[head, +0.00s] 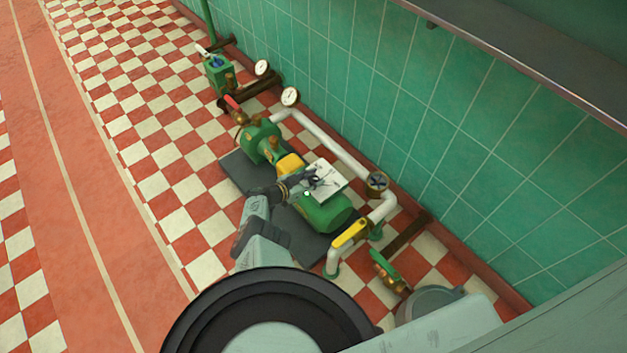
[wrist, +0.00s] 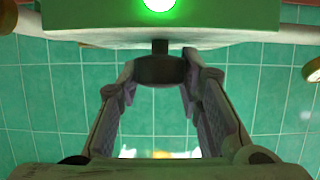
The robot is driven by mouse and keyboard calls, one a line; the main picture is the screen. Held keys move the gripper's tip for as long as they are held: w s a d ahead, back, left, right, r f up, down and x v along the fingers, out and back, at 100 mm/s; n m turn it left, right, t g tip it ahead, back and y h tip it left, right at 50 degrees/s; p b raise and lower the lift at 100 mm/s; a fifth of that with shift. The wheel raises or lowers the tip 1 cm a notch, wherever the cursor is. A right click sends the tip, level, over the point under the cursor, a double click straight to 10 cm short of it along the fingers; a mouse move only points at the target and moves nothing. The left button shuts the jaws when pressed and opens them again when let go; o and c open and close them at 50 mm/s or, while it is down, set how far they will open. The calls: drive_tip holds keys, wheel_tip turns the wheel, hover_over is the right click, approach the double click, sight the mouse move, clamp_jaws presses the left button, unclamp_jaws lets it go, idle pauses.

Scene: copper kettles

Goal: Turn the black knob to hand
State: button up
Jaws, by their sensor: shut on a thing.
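The black knob (wrist: 158,72) is a short, dark round piece on a thin stem in the wrist view. It joins the face of a box with a glowing green light (wrist: 160,4). My gripper (wrist: 158,78) has one finger on each side of the knob and is shut on it at the fingertips. In the head view my gripper (head: 311,182) is at a white-topped control box (head: 331,176) on the green motor (head: 325,212). The knob itself cannot be made out there. Which way the knob points cannot be told.
A green pump (head: 258,140) and yellow coupling (head: 290,164) lie beside the motor on a dark base. A green tiled wall (head: 400,120) stands behind. Checkered floor (head: 160,130) is clear at left.

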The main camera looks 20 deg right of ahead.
sight(313, 179)
drive_tip(key=o, duration=1.2)
drive_tip(key=shift+a, duration=0.1)
drive_tip(key=shift+a+r, duration=0.2)
drive_tip(key=shift+a, duration=0.55)
drive_tip(key=shift+s+a+r, duration=0.45)
drive_tip(key=shift+a+r, duration=0.05)
drive_tip(key=shift+a, duration=0.2)
drive_tip(key=shift+v, duration=4.25)
